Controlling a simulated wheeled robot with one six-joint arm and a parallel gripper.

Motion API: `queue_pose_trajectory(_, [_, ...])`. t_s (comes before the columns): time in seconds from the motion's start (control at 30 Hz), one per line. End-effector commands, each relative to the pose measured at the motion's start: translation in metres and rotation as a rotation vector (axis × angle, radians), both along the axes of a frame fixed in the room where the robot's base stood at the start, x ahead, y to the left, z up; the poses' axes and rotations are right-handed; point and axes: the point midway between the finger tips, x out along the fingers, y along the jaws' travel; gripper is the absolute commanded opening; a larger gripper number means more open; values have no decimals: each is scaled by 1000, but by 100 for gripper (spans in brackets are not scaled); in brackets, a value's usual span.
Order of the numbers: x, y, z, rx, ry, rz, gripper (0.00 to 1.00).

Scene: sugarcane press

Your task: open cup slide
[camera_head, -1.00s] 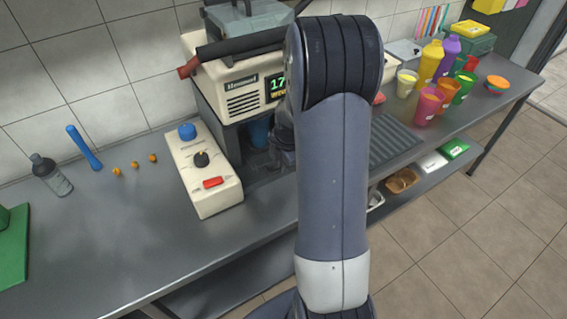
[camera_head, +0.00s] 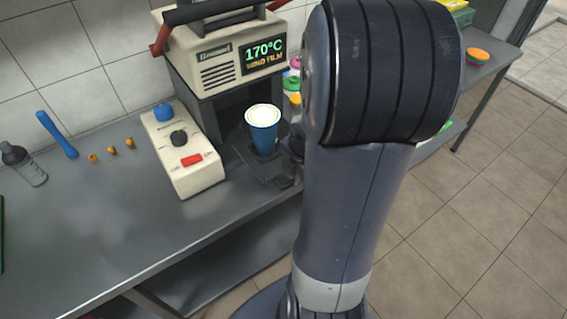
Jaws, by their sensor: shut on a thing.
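The cream and grey sealing machine (camera_head: 222,62) stands on the steel counter, its display reading 170°C. Its dark cup slide (camera_head: 262,168) sticks out at the front, below the dark opening. A blue cup (camera_head: 263,138) with a pale top stands upright in the slide, in front of the opening. My gripper (camera_head: 289,171) is at the right front of the slide, partly hidden behind my arm. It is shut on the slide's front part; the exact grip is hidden.
A control box (camera_head: 183,152) with a blue button, black knob and red switch stands left of the slide. A blue stick (camera_head: 57,135), several small brown pieces and a grey bottle (camera_head: 25,164) lie farther left. The counter's front left is clear.

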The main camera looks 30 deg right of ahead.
Motion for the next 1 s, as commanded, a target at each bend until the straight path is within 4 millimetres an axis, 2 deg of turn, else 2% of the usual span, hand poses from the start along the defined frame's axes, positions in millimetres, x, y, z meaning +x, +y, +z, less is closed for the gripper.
queue_pose_trajectory(0.1, [-19, -1, -1, -1, -2, -3, 0])
queue_pose_trajectory(0.3, [-36, -2, 0, -1, -2, -2, 0])
queue_pose_trajectory(0.77, [-40, -2, 1, 0, -1, 0, 0])
queue_pose_trajectory(0.8, [-40, -2, 1, 0, -1, 0, 15])
queue_pose_trajectory(1.0, [-40, -2, 1, 0, -1, 0, 31])
